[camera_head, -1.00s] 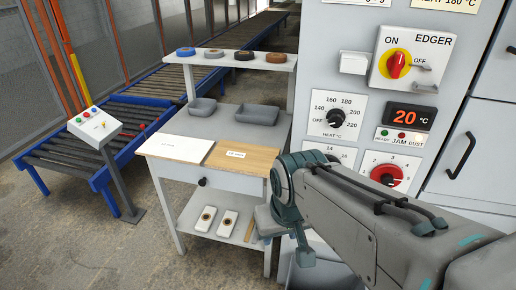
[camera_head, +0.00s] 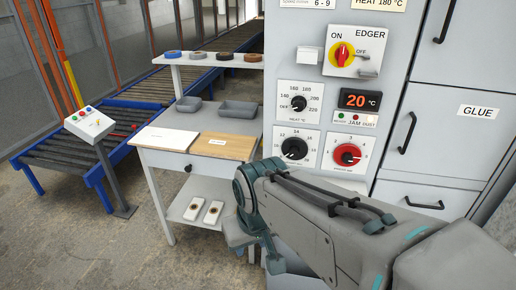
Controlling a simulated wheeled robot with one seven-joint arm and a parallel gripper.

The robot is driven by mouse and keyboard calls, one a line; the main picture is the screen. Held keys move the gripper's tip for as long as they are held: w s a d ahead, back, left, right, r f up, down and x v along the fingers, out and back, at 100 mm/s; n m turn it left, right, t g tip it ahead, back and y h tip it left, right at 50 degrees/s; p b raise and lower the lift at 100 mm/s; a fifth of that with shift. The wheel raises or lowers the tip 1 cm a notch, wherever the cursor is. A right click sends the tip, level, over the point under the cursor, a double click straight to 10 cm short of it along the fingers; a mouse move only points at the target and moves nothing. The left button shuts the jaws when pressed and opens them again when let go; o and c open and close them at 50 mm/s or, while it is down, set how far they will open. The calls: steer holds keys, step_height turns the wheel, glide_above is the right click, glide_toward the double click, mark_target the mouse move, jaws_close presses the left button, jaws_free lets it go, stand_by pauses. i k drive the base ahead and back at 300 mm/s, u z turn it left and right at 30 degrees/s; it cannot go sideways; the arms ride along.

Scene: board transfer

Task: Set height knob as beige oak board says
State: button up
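The beige oak board (camera_head: 236,150) lies on the workbench with a small white label on it, too small to read. A white board (camera_head: 168,138) lies at its left. On the grey machine, a black knob (camera_head: 294,148) sits on a dial with numbers around 14 and 16; its caption is hidden or unreadable. A heat knob (camera_head: 298,103) is above it and a red knob (camera_head: 347,154) is to its right. My gripper (camera_head: 256,246) hangs in front of the machine below the black knob, touching none of the knobs; its fingers are not clear.
The edger switch (camera_head: 341,56) and a display reading 20 °C (camera_head: 360,100) are higher on the machine. Grey trays (camera_head: 238,109) and tape rolls (camera_head: 226,56) are on the bench and its shelf. Roller conveyors (camera_head: 70,148) run at left.

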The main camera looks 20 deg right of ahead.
mark_target(293, 148)
steer(key=u, duration=0.25)
steer(key=i, duration=0.65)
steer(key=z, duration=1.45)
